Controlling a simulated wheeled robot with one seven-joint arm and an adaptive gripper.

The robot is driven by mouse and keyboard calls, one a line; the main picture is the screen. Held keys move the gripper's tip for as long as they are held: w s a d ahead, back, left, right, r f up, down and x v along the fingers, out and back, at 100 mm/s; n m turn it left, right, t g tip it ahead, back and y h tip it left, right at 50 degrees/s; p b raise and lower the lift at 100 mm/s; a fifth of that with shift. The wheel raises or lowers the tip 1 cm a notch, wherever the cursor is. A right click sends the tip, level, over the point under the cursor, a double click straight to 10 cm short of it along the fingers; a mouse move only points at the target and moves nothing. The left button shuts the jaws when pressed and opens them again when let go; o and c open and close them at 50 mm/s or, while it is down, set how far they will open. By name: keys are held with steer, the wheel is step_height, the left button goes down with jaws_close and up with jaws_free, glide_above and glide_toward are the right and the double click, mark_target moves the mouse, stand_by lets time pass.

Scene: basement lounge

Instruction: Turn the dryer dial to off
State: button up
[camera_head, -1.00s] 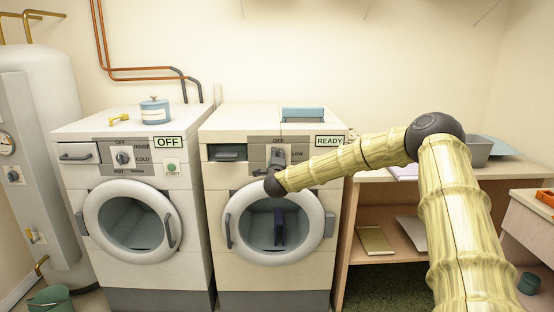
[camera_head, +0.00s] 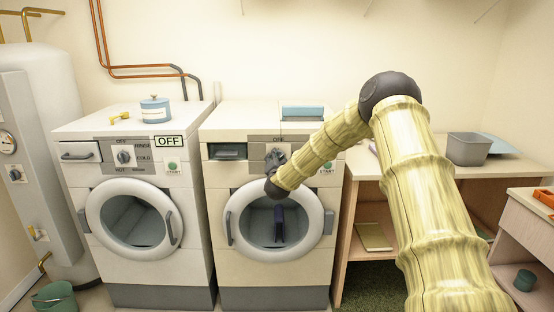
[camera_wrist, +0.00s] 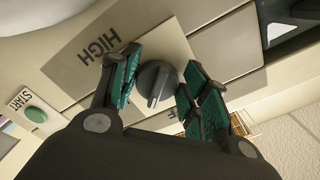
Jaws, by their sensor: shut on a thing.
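The dryer (camera_head: 270,270) is the cream machine on the right in the head view, with a round door. Its grey dial (camera_wrist: 155,84) sits on a grey panel in the middle of the wrist view, its ridge pointing roughly toward the bottom of the picture. My gripper (camera_wrist: 156,76) has its teal-padded fingers on both sides of the dial and is shut on it. The word HIGH is readable beside the dial; the OFF label is partly hidden behind a finger. In the head view my gripper (camera_head: 275,158) and arm cover the dial and part of the panel.
A washer (camera_head: 130,265) with an OFF sign (camera_head: 169,141) stands at the left. A green START button (camera_wrist: 35,114) is on the dryer's panel. A wooden shelf table (camera_head: 356,172) with a grey bin (camera_head: 468,148) stands close at the right.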

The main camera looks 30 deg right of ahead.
steer(key=n, duration=0.3)
steer(key=n+p, duration=0.1)
steer(key=n, duration=0.1)
steer(key=shift+s+d+f+n, duration=0.15)
steer(key=shift+s+f+n, duration=0.05)
steer(key=shift+f+n, duration=0.15)
steer(key=shift+s+d+f+n, duration=0.1)
steer(key=shift+n, duration=0.9)
steer(key=shift+s+d+f+n, duration=0.1)
steer(key=shift+n, duration=0.85)
steer(key=o, duration=0.9)
steer(key=shift+w+d+r, duration=0.1)
steer(key=shift+r, duration=0.1)
steer(key=v, duration=1.2)
